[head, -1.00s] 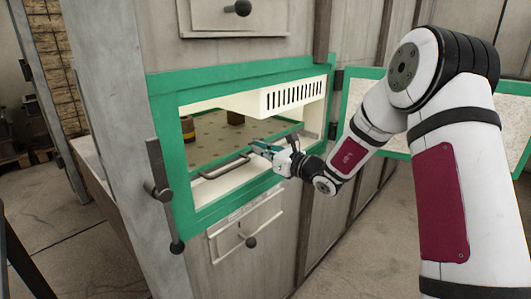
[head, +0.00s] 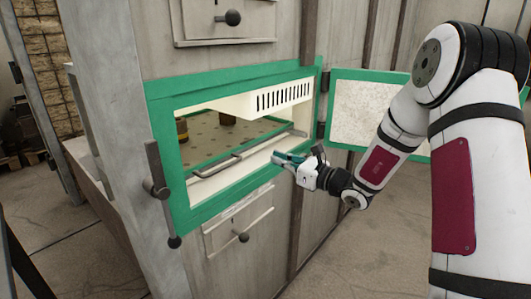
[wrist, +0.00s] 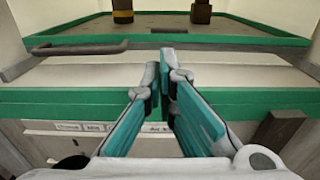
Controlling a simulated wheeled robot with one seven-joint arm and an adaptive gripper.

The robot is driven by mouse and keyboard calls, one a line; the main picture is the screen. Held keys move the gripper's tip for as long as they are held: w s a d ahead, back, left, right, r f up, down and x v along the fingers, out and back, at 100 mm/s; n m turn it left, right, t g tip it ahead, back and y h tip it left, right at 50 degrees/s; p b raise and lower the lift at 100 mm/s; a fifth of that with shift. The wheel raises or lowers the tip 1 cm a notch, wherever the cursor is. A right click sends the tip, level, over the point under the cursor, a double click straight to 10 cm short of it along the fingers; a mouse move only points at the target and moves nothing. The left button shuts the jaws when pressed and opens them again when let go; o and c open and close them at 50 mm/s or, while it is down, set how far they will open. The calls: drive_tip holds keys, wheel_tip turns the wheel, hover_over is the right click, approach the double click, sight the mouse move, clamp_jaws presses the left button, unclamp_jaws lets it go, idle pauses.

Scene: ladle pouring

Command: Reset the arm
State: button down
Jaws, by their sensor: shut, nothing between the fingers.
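My gripper (head: 277,158) is shut and empty. In the head view it is at the front of the green-framed opening, near its right side, to the right of the tray handle. In the wrist view the fingertips (wrist: 160,60) are together, in front of the pale sill. My white arm comes in from the right side of the head view.
A green-edged tray (head: 265,131) with a bar handle (head: 218,166) is inside the cabinet, bearing a yellow-banded object (head: 182,130) and a dark one (head: 227,119). The green-framed door (head: 350,112) is open, behind my arm. A drawer (head: 240,220) is below.

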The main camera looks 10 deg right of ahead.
drive_tip(key=s+a+r+n+g+y, duration=0.1)
drive_tip(key=s+a+r+n+g, duration=0.35)
drive_tip(key=s, duration=0.45)
drive_tip(key=s+a+r+n+g, duration=0.2)
drive_tip(key=s+a+n+g, duration=0.2)
drive_tip(key=s+a+n, duration=0.3)
drive_tip(key=s+a+r+n+g+y, duration=0.1)
drive_tip(key=s+a+r+n+g, duration=0.35)
drive_tip(key=s, duration=0.55)
drive_tip(key=s+d+f+n+g+h, duration=0.1)
drive_tip(key=s+d+f+n+h, duration=0.2)
drive_tip(key=s, duration=0.4)
drive_tip(key=s+d+f+n+g+h, duration=0.1)
drive_tip(key=s+n+g+h, duration=0.15)
drive_tip(key=s+n, duration=0.4)
drive_tip(key=s+d+f+n+t+h, duration=0.25)
drive_tip(key=s+d+h, duration=0.45)
drive_tip(key=s+d, duration=0.4)
wheel_tip(320, 180, up, 26)
drive_tip(key=t+p, duration=0.3)
drive_tip(key=p, duration=2)
drive_tip(key=shift+w+f+n+t, duration=0.15)
drive_tip(key=shift+w+n+t, duration=0.15)
drive_tip(key=shift+n, duration=0.1)
